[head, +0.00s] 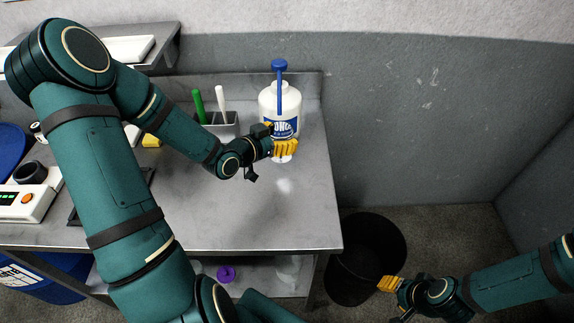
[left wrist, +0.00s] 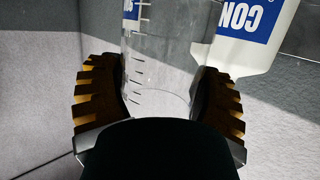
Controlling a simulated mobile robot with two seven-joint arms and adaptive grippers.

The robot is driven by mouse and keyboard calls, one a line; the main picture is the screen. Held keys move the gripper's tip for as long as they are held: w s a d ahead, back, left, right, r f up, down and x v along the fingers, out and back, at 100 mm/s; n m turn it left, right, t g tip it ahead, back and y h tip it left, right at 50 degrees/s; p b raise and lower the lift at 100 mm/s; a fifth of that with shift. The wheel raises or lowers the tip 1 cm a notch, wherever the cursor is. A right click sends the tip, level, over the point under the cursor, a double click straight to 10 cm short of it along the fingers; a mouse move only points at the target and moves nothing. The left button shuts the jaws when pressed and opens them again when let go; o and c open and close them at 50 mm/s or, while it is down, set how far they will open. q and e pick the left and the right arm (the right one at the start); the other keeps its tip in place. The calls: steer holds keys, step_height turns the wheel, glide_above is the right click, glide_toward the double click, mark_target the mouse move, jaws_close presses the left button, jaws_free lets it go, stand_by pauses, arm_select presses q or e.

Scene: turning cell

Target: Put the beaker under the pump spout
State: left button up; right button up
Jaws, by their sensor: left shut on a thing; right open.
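The pump bottle (head: 268,101), white with a blue pump head and a blue label, stands at the back right of the steel bench. My left gripper (head: 284,147) is in front of it, shut on the clear glass beaker (left wrist: 165,50). In the left wrist view the yellow fingers grip the beaker's two sides, and graduation marks show on its wall. The bottle (left wrist: 262,40) shows just behind and beside the beaker there. In the head view the fingers hide most of the beaker. My right gripper (head: 392,298) is open and empty, low at the right.
A grey holder (head: 222,128) with a green and a white handled tool stands left of the bottle. The front right of the bench top (head: 265,220) is bare. A black bin (head: 352,285) stands on the floor beside the bench. A white device (head: 28,200) sits at the left.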

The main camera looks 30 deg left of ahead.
arm_select(q)
step_height(320, 180, down, 8)
steer(key=shift+f+b, duration=0.15)
steer(key=shift+b, duration=0.3)
steer(key=shift+f, duration=0.15)
steer(key=o, duration=1.3)
steer(key=shift+r, duration=0.2)
steer(key=v, duration=1.2)
steer(key=shift+p, duration=0.3)
